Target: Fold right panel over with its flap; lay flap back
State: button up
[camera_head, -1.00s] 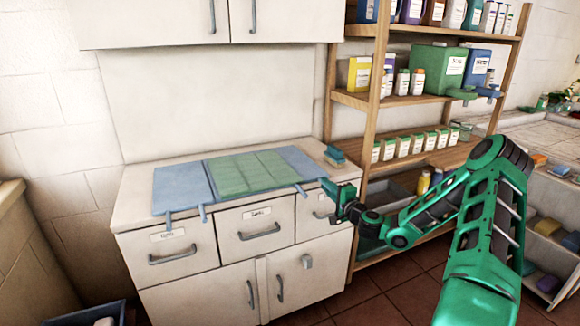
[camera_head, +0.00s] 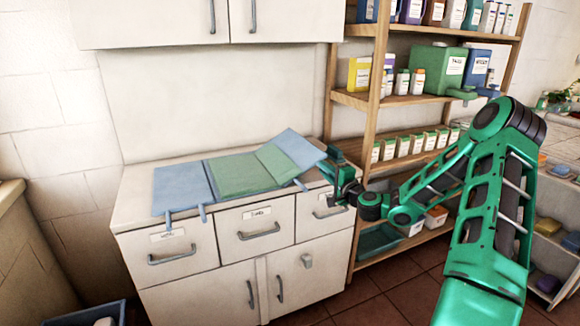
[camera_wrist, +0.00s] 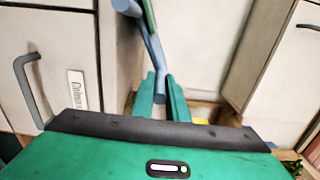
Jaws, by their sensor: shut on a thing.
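A blue folding mat with a green sheet over its middle lies on the counter. Its blue left panel (camera_head: 181,186) and the green middle (camera_head: 235,175) lie flat. The blue right panel (camera_head: 292,149) is raised and tilted, with a green strip (camera_head: 277,163) tilted up alongside it. My gripper (camera_head: 328,165) is at the raised panel's right edge, over the counter's right end. In the wrist view, my gripper (camera_wrist: 160,92) is shut on a blue tab (camera_wrist: 154,50) of the mat. The panel's underside is hidden.
Blue tabs (camera_head: 203,213) hang over the counter's front edge. Below are drawers with handles (camera_head: 261,231). A wooden shelf unit (camera_head: 383,100) with bottles stands close to the right. The wall panel is behind and a cabinet (camera_head: 268,22) hangs above.

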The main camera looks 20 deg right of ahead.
jog(key=a+r, duration=0.4)
jog(key=a, duration=0.3)
jog(key=a+r, duration=0.4)
jog(key=a, duration=0.4)
jog(key=shift+s+a+r, duration=0.15)
jog(key=shift+s+r, duration=0.15)
jog(key=shift+r, duration=0.1)
jog(key=shift+o, duration=0.3)
jog(key=shift+s+a+f, duration=0.1)
jog(key=shift+a+f, duration=0.2)
jog(key=shift+a, duration=0.6)
jog(key=shift+s+a+f, duration=0.1)
jog(key=shift+a+f, duration=0.15)
jog(key=shift+a, duration=0.65)
jog(key=shift+o, duration=0.2)
jog(key=shift+d, duration=0.15)
